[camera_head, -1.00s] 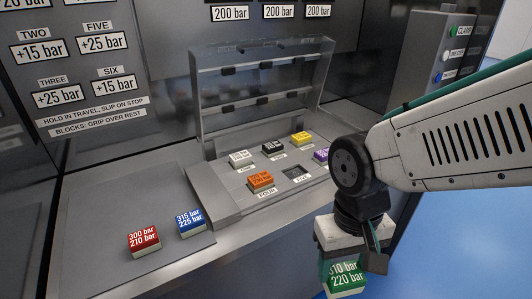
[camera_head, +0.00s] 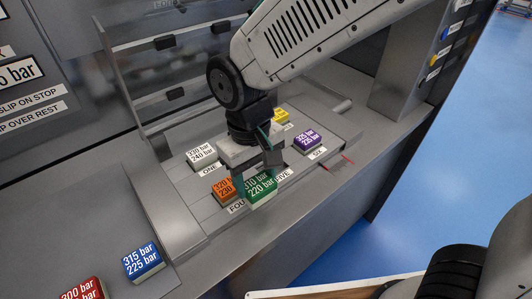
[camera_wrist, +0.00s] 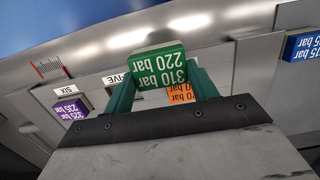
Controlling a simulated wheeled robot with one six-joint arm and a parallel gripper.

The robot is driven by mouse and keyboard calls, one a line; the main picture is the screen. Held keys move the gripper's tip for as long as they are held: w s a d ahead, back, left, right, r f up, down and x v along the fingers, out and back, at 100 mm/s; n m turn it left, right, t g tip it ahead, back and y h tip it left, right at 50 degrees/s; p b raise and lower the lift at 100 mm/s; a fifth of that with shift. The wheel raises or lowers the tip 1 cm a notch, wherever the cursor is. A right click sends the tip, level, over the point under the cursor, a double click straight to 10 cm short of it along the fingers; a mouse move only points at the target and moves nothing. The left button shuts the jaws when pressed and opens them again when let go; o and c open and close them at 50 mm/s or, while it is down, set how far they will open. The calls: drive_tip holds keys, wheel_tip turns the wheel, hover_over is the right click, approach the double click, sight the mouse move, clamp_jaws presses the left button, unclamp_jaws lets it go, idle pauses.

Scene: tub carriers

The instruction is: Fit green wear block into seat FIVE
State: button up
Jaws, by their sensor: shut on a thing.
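My gripper (camera_head: 258,176) is shut on the green wear block (camera_head: 263,190), marked 310 bar 220 bar. The block hangs in front of the FIVE label (camera_head: 284,174), between the orange and purple blocks. Seat FIVE itself is mostly hidden behind the block and gripper, so I cannot tell the height gap. In the wrist view the green block (camera_wrist: 158,64) sits between the two green fingers, its marked face showing upside down. The FIVE label (camera_wrist: 117,79) is just left of it there.
A white block (camera_head: 201,155) is at ONE and a yellow block (camera_head: 281,116) lies behind. Blue (camera_head: 143,261) and red (camera_head: 82,290) blocks lie on the left bench.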

drive_tip(key=w+d, duration=0.1)
drive_tip(key=w, duration=0.2)
drive_tip(key=w+d, duration=0.1)
drive_tip(key=w, duration=0.3)
drive_tip(key=w+d+f, duration=0.1)
drive_tip(key=w, duration=0.3)
drive_tip(key=shift+w+d+f, duration=0.1)
drive_tip(key=shift+d, duration=0.25)
drive_tip(key=shift+f, duration=1.7)
drive_tip(key=shift+f, duration=0.15)
drive_tip(key=o, duration=1.1)
wheel_tip(320, 180, up, 12)
drive_tip(key=shift+w+a, duration=0.25)
drive_tip(key=shift+w, duration=0.2)
